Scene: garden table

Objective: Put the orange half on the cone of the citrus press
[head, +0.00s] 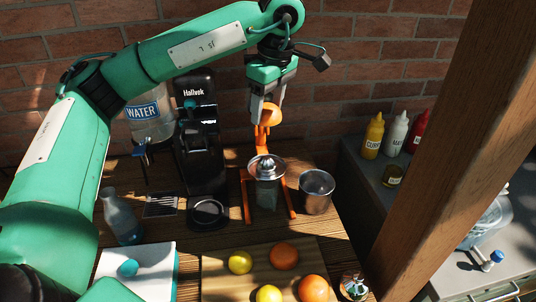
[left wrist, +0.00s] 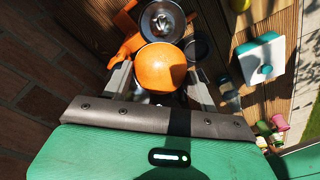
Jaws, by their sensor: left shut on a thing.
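My left gripper (head: 263,108) is shut on the orange half (head: 271,114), which also shows large between the fingers in the left wrist view (left wrist: 161,67). It holds the orange half in the air, above and apart from the citrus press. The citrus press (head: 249,195) has an orange frame and a metal bowl with a ribbed cone (head: 266,165) in its middle. In the left wrist view the cone (left wrist: 162,22) shows uncovered just beyond the orange half. The cut face of the orange half is hidden in the wrist view. My right gripper is not in view.
A metal cup (head: 316,191) stands right of the press, and a black coffee machine (head: 201,150) stands left of it. A board (head: 220,275) with oranges and lemons lies in front. A wooden post (head: 440,150) rises at the right.

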